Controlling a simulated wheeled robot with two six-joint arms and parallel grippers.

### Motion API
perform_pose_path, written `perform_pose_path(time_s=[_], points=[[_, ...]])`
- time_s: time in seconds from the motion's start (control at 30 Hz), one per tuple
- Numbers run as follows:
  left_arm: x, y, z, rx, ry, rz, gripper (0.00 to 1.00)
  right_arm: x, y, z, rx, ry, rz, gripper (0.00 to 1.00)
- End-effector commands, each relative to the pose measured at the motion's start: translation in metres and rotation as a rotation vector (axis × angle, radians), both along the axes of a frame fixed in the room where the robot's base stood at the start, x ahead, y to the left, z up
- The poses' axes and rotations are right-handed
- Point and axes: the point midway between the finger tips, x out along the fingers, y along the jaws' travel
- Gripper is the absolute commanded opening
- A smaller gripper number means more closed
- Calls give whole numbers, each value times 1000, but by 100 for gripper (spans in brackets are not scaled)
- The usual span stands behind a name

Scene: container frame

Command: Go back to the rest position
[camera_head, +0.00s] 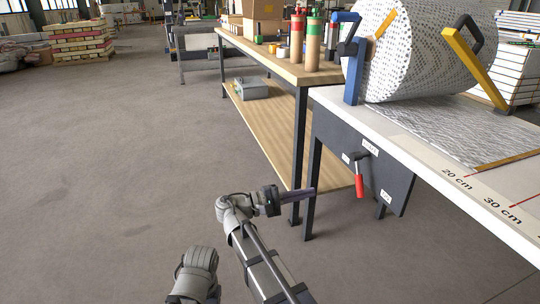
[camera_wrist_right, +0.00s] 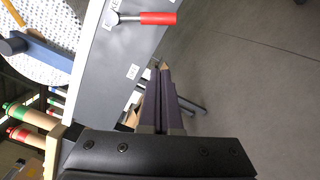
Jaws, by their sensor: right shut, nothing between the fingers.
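My right gripper (camera_head: 297,194) is in the lower middle of the head view, in front of the near legs of the workbench. Its fingers are together and hold nothing. In the right wrist view its closed fingers (camera_wrist_right: 163,92) point up the picture, apart from the red-handled lever. My left arm (camera_head: 196,276) shows only in part at the bottom of the head view, and its gripper is not visible.
The red-handled lever (camera_head: 359,178) is on a dark panel (camera_head: 385,172) below the white table (camera_head: 460,180). A large roll (camera_head: 420,50) lies on that table. A wooden workbench (camera_head: 285,62) holds bottles (camera_head: 313,42).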

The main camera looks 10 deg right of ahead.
Motion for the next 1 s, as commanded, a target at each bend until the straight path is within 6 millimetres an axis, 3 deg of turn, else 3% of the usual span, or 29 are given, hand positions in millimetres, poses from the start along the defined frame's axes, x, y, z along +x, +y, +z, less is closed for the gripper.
perform_pose_path(time_s=[0.17,0.33,0.5,0.6,0.8,1.0], points=[[0,0,0,0,0,0,62,-10,-12,-24,109,-4,-1,0],[0,0,0,0,0,0,62,-36,-27,-94,443,-42,-19,0],[0,0,0,0,0,0,62,-65,-12,-163,827,-124,-73,0],[0,0,0,0,0,0,62,-77,7,-189,1020,-178,-115,0],[0,0,0,0,0,0,62,-92,42,-214,1289,-262,-192,0],[0,0,0,0,0,0,62,-103,71,-223,1489,-332,-264,0]])
